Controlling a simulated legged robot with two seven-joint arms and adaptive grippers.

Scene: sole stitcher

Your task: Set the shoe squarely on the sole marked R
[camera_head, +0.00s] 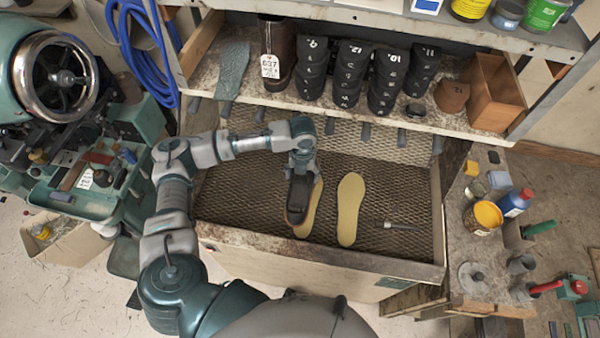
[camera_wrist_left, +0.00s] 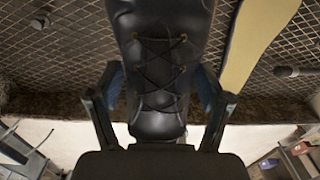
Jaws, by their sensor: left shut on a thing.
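A black lace-up shoe (camera_head: 297,200) is in my left gripper (camera_head: 301,172) over the left of two yellow soles. In the left wrist view the shoe (camera_wrist_left: 158,60) shows its laces, with one finger of my left gripper (camera_wrist_left: 160,95) on each side. The left sole (camera_head: 313,209) is mostly hidden under the shoe and shows along its right side and front end. I cannot tell whether the shoe touches it. The right sole (camera_head: 350,208) lies bare beside it. No R mark is readable on either sole. My right gripper is not in view.
The soles lie on a mesh-floored bench (camera_head: 395,265) with a raised front edge. A small tool (camera_head: 398,225) lies right of the soles. A shelf (camera_head: 240,95) with black shoe forms overhangs the back. A side ledge (camera_head: 455,265) holds jars and bottles.

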